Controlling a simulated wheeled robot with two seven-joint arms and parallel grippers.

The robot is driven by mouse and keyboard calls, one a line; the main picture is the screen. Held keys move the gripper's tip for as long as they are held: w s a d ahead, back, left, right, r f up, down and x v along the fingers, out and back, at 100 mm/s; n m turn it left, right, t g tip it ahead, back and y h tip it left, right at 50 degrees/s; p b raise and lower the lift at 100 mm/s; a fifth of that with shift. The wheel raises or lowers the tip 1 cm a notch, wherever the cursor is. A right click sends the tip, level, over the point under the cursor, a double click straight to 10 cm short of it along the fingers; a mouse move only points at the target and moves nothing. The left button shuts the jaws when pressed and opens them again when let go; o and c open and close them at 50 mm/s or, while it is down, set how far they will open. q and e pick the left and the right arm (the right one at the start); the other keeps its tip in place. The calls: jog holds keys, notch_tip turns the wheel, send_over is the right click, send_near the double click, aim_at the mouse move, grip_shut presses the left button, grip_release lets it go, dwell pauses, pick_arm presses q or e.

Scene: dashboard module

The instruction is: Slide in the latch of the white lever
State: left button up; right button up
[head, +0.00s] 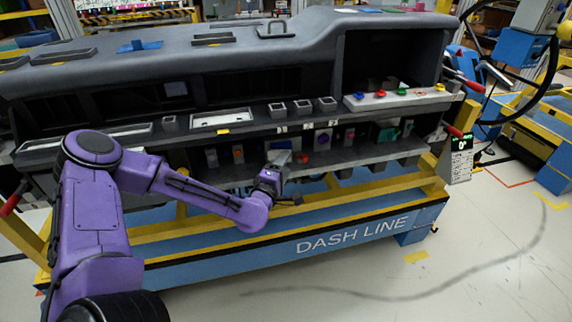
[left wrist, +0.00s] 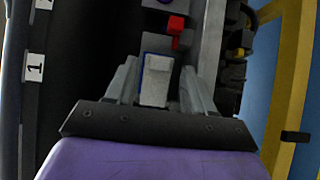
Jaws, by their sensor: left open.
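The white lever (left wrist: 155,82) shows in the left wrist view as a pale block with a blue edge, on a grey mount. My left gripper (left wrist: 159,76) is open, with one finger on each side of the white lever. A gap shows on both sides, so the fingers look apart from it. In the head view my left gripper (head: 281,160) reaches in at the dashboard's lower shelf, below the label 1. It hides most of the lever there. I cannot make out the latch's position. My right gripper is not in view.
A red lever (left wrist: 176,27) sits just beyond the white one. More levers and knobs line the lower shelf (head: 375,152). The upper shelf overhangs the work area.

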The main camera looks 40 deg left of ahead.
pick_arm(q)
jog(key=shift+x, duration=0.95)
jog(key=c, duration=0.8)
jog(key=y+b, duration=0.1)
jog(key=n+y+b, duration=0.1)
jog(key=w+n+g+y+b, duration=0.1)
jog(key=shift+w+f, duration=0.1)
jog(key=shift+f, duration=0.15)
jog(key=shift+w+a+r+n+g+y, duration=0.1)
jog(key=shift+w+r+n+g+y, duration=0.1)
jog(key=shift+n+g+y, duration=0.35)
jog(key=shift+y, duration=0.25)
jog(key=o, duration=0.8)
jog(key=shift+s, duration=0.1)
